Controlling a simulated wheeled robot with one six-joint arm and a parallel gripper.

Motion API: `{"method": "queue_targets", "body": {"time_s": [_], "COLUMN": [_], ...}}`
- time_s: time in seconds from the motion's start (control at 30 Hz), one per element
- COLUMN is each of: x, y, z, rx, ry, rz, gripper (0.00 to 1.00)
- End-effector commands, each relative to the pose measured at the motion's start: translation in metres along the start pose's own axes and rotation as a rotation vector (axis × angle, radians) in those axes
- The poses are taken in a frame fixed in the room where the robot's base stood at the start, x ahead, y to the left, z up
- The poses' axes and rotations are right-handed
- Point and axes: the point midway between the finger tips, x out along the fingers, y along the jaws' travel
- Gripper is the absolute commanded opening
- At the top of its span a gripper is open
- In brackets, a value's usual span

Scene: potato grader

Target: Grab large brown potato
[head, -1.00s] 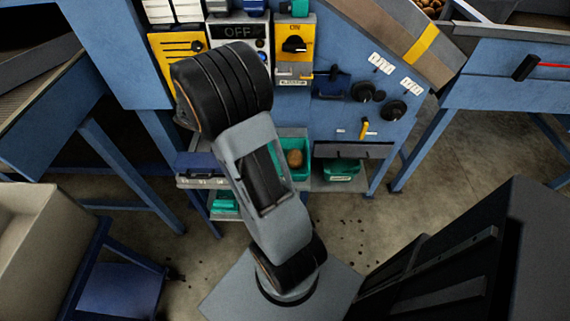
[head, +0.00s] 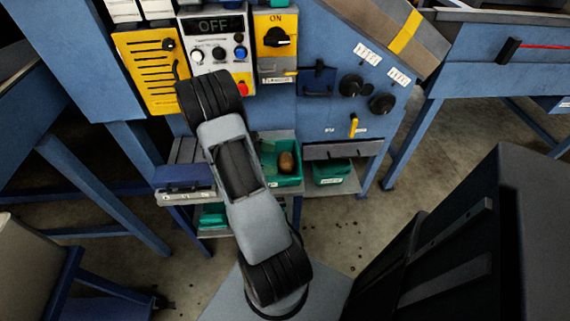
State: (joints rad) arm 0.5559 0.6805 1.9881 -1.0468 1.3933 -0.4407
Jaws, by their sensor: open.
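A brown potato (head: 286,162) sits in a green bin (head: 289,181) on the shelf of the blue machine, in the head view. It lies just right of my arm, and the arm covers the left part of the bin. My gripper is not visible; only the grey and black links of my arm show, reaching up toward the control panel. How large the potato is against others cannot be told, as no other potato shows clearly.
Another green bin (head: 331,172) stands to the right on the shelf (head: 310,189). Above are a control panel (head: 214,55) reading OFF, a yellow switch box (head: 276,38) and black knobs (head: 351,86). A dark cabinet (head: 450,250) fills the lower right.

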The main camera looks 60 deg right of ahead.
Motion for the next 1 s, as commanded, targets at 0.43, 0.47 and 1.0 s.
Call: {"method": "queue_targets", "body": {"time_s": [0.43, 0.47, 1.0], "x": [0.042, 0.045, 0.058], "y": [-0.001, -0.001, 0.000], "z": [-0.002, -0.002, -0.001], "rx": [-0.002, -0.002, -0.002], "ry": [0.001, 0.000, 0.001], "rz": [0.000, 0.000, 0.004], "gripper": [1.00, 1.00, 0.89]}}
